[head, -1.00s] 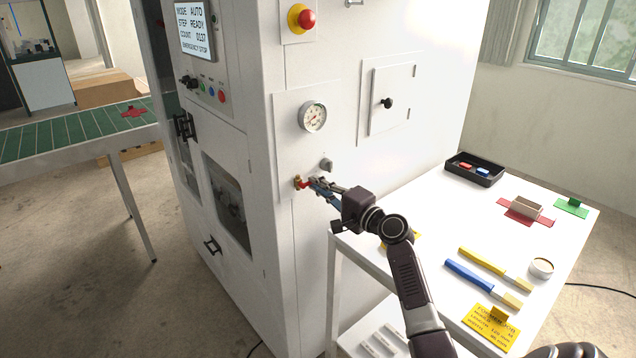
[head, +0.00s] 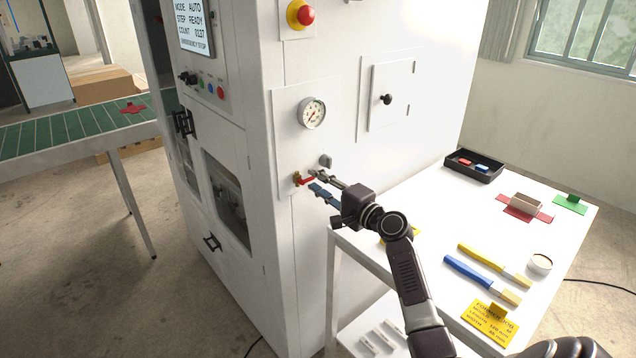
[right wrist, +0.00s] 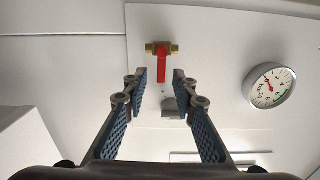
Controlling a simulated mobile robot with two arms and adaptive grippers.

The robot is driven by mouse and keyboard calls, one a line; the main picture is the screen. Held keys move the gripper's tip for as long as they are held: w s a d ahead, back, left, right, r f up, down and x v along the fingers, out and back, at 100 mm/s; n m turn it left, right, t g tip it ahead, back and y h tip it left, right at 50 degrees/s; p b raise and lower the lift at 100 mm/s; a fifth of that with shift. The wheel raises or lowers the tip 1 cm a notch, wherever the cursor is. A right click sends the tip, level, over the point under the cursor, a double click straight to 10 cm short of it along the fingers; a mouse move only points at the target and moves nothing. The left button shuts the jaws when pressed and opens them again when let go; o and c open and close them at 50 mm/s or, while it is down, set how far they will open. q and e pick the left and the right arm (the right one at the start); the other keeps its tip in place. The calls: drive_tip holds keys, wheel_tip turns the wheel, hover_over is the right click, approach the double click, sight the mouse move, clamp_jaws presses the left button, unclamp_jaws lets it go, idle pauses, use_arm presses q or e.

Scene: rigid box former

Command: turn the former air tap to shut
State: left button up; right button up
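The air tap (head: 299,180) is on the white front panel of the former, below the pressure gauge (head: 312,114). In the right wrist view its brass body (right wrist: 161,48) lies across the picture and its red lever (right wrist: 161,68) stands square to that body. In the head view the lever points right. My right gripper (head: 314,181) is open at the tap, one finger above the lever and one below. The right wrist view shows its fingers (right wrist: 160,76) spread on both sides of the lever with gaps, touching nothing visible. My left gripper is not in view.
A grey knob (head: 326,161) sits just above and right of the tap. A red stop button (head: 306,16) is higher up. The white table (head: 440,222) stands right of the former, bearing a black tray (head: 474,168) and brushes. A green conveyor (head: 70,132) is at left.

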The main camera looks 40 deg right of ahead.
drive_tip(key=shift+s, duration=0.1)
drive_tip(key=s, duration=1.1)
drive_tip(key=shift+s+d, duration=0.4)
drive_tip(key=shift+d, duration=0.05)
